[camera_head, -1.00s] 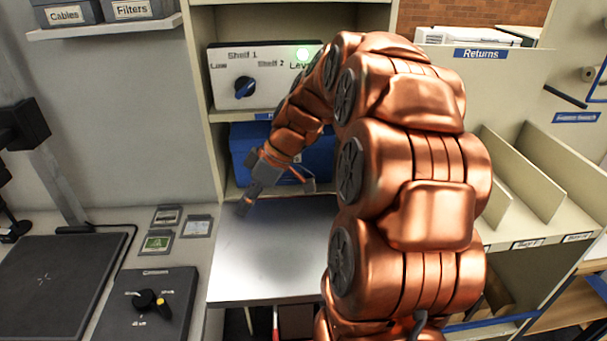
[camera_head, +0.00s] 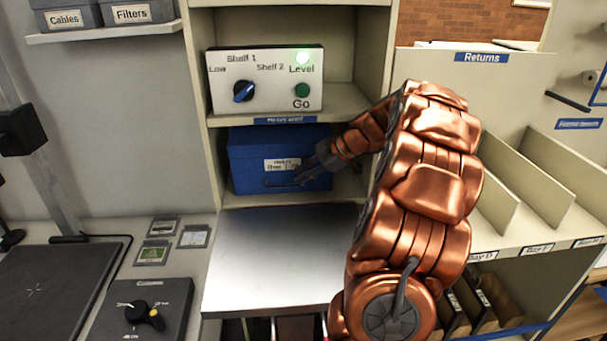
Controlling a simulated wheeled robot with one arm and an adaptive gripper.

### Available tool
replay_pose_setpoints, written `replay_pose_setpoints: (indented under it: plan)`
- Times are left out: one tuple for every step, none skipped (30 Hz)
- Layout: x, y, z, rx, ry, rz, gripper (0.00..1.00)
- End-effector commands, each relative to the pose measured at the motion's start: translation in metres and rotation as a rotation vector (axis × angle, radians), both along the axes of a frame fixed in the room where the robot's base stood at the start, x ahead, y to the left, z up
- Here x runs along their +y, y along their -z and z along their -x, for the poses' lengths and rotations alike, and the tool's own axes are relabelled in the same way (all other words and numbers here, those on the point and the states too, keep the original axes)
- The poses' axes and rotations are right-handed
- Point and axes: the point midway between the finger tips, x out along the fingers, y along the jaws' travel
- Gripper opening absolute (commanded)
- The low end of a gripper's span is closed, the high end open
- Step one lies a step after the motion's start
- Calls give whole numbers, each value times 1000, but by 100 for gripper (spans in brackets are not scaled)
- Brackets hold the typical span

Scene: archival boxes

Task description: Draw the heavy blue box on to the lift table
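The blue box (camera_head: 255,155) stands on the shelf behind the lift table, with a white label and a dark handle (camera_head: 281,183) low on its front. The lift table (camera_head: 275,255) is a bare metal plate in front of that shelf, roughly level with it. My gripper (camera_head: 299,179) is at the right part of the box's front, close to the handle. It is small and dark against the box, so I cannot tell whether its fingers are open or shut, or whether they touch the handle.
A control panel (camera_head: 266,80) above the box has a blue knob, a lit green Level lamp and a green Go button. A bench at left holds a dark pad (camera_head: 55,285) and a knob box (camera_head: 145,310). Divided bays (camera_head: 525,190) stand at right.

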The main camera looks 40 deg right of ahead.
Motion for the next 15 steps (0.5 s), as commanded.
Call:
replay_pose_setpoints:
  plan:
    - [1,1,-1,1,-1,0,17]
    - [1,1,-1,1,-1,0,17]
    - [2,2,-3,0,-1,-1,17]
    - [3,4,-4,1,0,-2,17]
    - [5,5,-6,1,-1,-3,17]
    - [7,8,-8,2,-1,-3,17]
    - [9,11,-10,3,-1,-4,17]
    - [11,13,-13,3,-2,-5,17]
    - [13,17,-16,4,-3,-5,17]
    - [15,20,-19,5,-4,-4,17]
    - [17,23,-22,3,-4,-5,17]
    - [19,26,-25,3,-3,-3,17]
    - [20,29,-28,3,-2,-2,17]
    - [22,32,-31,2,-1,-1,17]
    - [24,35,-33,2,0,-2,17]
